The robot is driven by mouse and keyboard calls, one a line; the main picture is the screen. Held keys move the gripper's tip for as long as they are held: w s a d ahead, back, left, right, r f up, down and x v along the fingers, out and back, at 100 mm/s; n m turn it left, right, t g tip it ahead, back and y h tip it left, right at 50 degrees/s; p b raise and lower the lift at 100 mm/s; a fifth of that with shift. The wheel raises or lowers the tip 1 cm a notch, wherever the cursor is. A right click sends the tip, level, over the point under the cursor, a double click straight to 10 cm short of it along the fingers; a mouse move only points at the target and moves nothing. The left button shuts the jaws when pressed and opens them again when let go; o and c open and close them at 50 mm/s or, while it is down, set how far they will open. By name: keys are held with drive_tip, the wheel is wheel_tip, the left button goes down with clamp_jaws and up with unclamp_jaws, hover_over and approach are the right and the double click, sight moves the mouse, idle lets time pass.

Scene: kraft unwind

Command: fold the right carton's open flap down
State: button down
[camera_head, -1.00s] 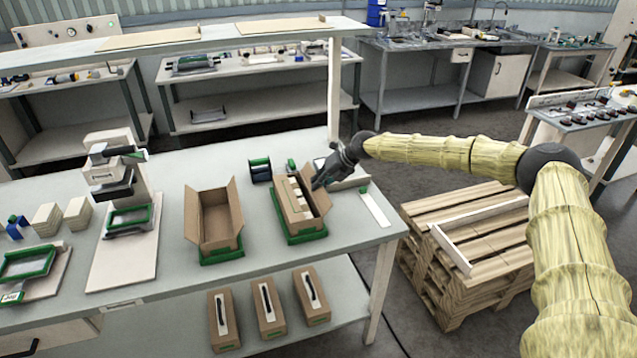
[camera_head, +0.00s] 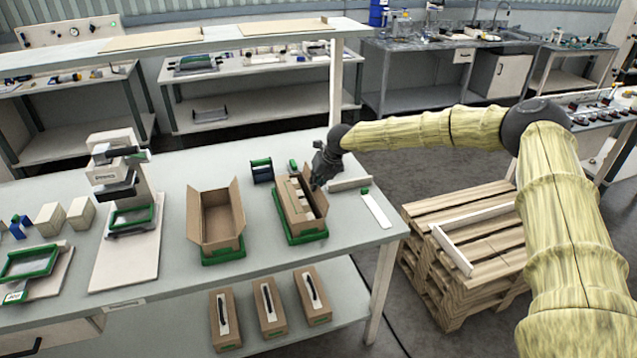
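The right carton (camera_head: 293,220) is brown cardboard and stands in a green-edged base on the table. Pale items (camera_head: 304,202) show inside its open top. One flap (camera_head: 283,192) stands up on its left side; the right side of the top is partly hidden by my gripper. My gripper (camera_head: 317,183) is dark and points down at the carton's right rear edge. It looks close to or touching that edge; I cannot tell which. Its fingers are too small and dark to read.
An open, empty carton (camera_head: 216,222) stands to the left in its own green base. A white strip (camera_head: 377,209) lies on the table to the right. Closed cartons (camera_head: 268,305) stand on the lower shelf.

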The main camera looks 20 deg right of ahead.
drive_tip(key=a+h+b, duration=0.1)
drive_tip(key=h, duration=0.1)
drive_tip(key=a+n+h+b, duration=0.1)
drive_tip(key=h, duration=0.1)
drive_tip(key=h+b, duration=0.1)
drive_tip(key=a+h+b, duration=0.1)
drive_tip(key=h+b, duration=0.1)
drive_tip(key=shift+a+f+n, duration=0.25)
drive_tip(key=shift+n, duration=0.05)
drive_tip(key=h+b, duration=0.2)
drive_tip(key=a+f+n+h+b, duration=0.1)
drive_tip(key=h, duration=0.1)
drive_tip(key=shift+a+t+b, duration=0.2)
drive_tip(key=shift+t+b, duration=0.2)
drive_tip(key=shift+s+a+f+n+t+h+b, duration=0.1)
drive_tip(key=shift+a+f+n+t+h+b, duration=0.05)
drive_tip(key=shift+h+b, duration=0.5)
drive_tip(key=shift+a+f+n+t+h+b, duration=0.1)
drive_tip(key=shift+n+t+h+b, duration=0.05)
drive_tip(key=shift+h+b, duration=0.45)
drive_tip(key=c, duration=1.7)
unclamp_jaws()
